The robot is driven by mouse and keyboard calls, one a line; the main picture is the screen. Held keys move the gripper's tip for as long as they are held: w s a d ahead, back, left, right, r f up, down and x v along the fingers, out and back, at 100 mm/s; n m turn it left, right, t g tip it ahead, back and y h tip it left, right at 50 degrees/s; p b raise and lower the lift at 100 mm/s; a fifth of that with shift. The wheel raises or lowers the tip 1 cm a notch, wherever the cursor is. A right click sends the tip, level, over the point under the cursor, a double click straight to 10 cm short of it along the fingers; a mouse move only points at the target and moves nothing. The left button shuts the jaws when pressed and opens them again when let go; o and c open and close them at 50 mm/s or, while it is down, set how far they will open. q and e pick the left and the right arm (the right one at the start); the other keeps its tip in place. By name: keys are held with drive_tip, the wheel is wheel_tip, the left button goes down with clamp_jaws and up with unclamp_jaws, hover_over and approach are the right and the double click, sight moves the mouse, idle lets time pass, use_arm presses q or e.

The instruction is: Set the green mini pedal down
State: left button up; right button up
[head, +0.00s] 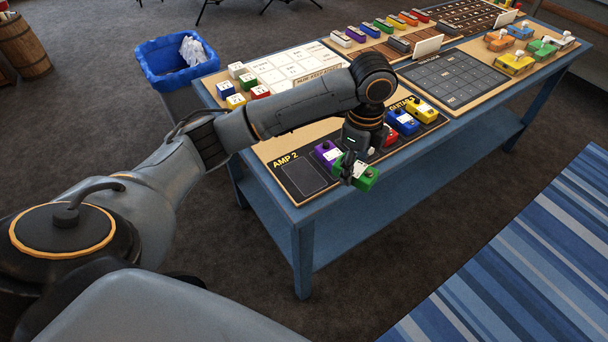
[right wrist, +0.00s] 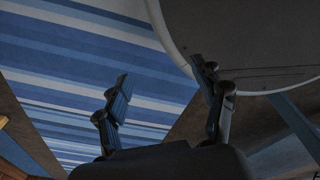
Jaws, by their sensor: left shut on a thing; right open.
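The green mini pedal (head: 367,177) is in my left gripper (head: 350,168), at the near edge of the blue table. I cannot tell from this view whether it touches the board below. The pedal board (head: 300,196) is black, with an "AMP 2" label and an empty outlined slot at its left end. A purple pedal (head: 325,152) sits on it just behind the green one. A red pedal is partly hidden behind my gripper. Blue (head: 403,122) and yellow (head: 422,110) pedals stand further right. My right gripper (right wrist: 160,85) is open and empty in the right wrist view, above the floor and rug.
The blue table (head: 300,232) holds small coloured blocks (head: 251,82) by a white grid sheet, a dark grid board (head: 455,82), and toy-like yellow, orange and green items at right. A blue bin (head: 165,66) stands behind left. A striped rug (head: 520,265) lies at right.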

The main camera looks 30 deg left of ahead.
use_arm(q)
drive_tip(key=w+r+m, duration=0.1)
drive_tip(key=r, duration=0.1)
drive_tip(key=w+r+m, duration=0.1)
drive_tip(key=m, duration=0.1)
drive_tip(key=shift+w+r, duration=0.2)
drive_tip(key=shift+r, duration=0.2)
drive_tip(key=p, duration=0.2)
hover_over(303, 174)
drive_tip(key=d, duration=0.1)
drive_tip(key=shift+m, duration=0.4)
wheel_tip(303, 174, down, 8)
drive_tip(key=shift+w+d, duration=0.1)
drive_tip(key=shift+a+f, duration=0.35)
drive_tip(key=shift+f, duration=0.15)
drive_tip(key=f, duration=0.3)
drive_tip(key=shift+a+p, duration=0.3)
drive_tip(key=shift+f, duration=0.35)
use_arm(e)
drive_tip(key=shift+s+a+r, duration=0.1)
drive_tip(key=shift+s+r, duration=0.15)
drive_tip(key=shift+r, duration=0.35)
drive_tip(key=shift+s+a+r, duration=0.1)
drive_tip(key=shift+s+r, duration=0.1)
drive_tip(key=shift+r, duration=0.4)
use_arm(q)
drive_tip(key=shift+f, duration=0.1)
use_arm(e)
drive_tip(key=shift+d, duration=0.1)
